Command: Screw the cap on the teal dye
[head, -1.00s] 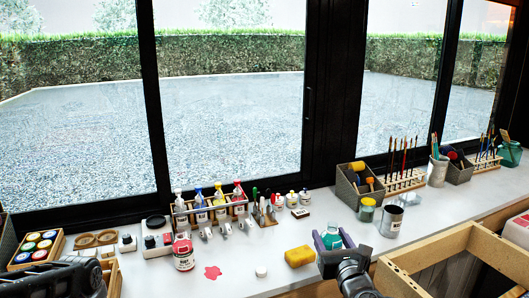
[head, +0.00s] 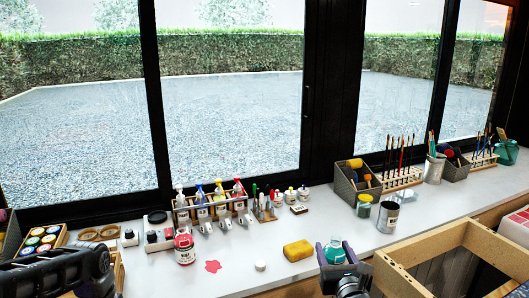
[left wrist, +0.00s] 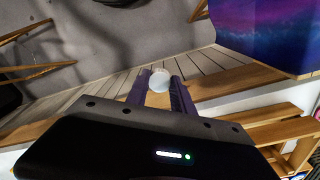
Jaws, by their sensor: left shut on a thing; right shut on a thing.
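The teal dye (head: 335,251) is a small jar with teal contents and a clear upper part, near the counter's front edge. My right gripper (head: 337,261) is shut around it, one purple finger on each side. My left gripper (left wrist: 160,92) is shut on a pale round cap (left wrist: 159,79), held between the fingertips in the left wrist view. In the head view only part of my left arm shows, at the lower left; its fingertips are out of frame. The cap and the jar are apart.
A yellow sponge (head: 297,251) and a loose white disc (head: 260,266) lie left of the jar. A grey can (head: 388,217) is behind right. A wooden frame (head: 455,240) is at right.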

